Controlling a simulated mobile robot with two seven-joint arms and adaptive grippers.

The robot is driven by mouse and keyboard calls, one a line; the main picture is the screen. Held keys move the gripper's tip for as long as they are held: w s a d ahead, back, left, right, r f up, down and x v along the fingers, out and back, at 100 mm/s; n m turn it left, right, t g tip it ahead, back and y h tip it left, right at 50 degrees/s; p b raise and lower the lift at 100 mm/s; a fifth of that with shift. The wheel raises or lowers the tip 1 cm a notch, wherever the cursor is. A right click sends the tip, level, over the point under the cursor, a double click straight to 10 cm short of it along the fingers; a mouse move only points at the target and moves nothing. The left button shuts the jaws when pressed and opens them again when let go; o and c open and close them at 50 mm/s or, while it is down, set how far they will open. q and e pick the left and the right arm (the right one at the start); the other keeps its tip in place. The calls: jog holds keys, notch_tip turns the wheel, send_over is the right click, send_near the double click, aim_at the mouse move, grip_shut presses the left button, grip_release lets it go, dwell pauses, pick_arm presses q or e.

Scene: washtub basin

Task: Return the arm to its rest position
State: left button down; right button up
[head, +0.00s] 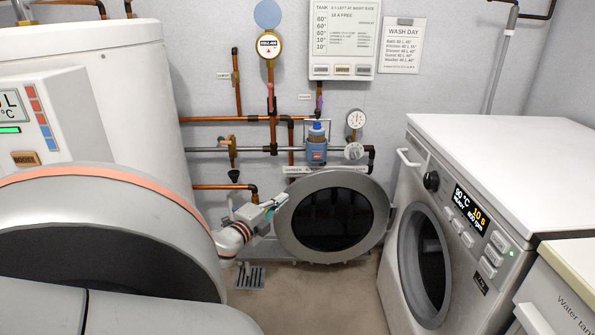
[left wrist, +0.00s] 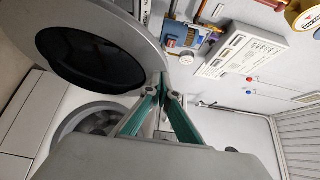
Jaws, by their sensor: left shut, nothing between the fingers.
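My left gripper (head: 278,201) reaches in from the lower left in the head view. It is shut and empty, its fingertips close to the left rim of a round grey door with dark glass (head: 338,218). I cannot tell whether it touches the rim. In the left wrist view the two green-padded fingers (left wrist: 166,82) meet at their tips. The round door (left wrist: 92,52) is behind them at the upper left, with a round opening (left wrist: 72,120) below it. My right gripper is not in view.
A white washing machine (head: 500,160) with a lit display stands at the right. A white boiler (head: 120,85) is at the left. Copper pipes (head: 225,119), a blue valve (head: 316,150) and gauges line the back wall. A floor drain (head: 250,278) shows below the gripper.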

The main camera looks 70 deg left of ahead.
pick_arm(q)
jog(key=shift+s+a, duration=0.15)
jog(key=shift+s, duration=0.7)
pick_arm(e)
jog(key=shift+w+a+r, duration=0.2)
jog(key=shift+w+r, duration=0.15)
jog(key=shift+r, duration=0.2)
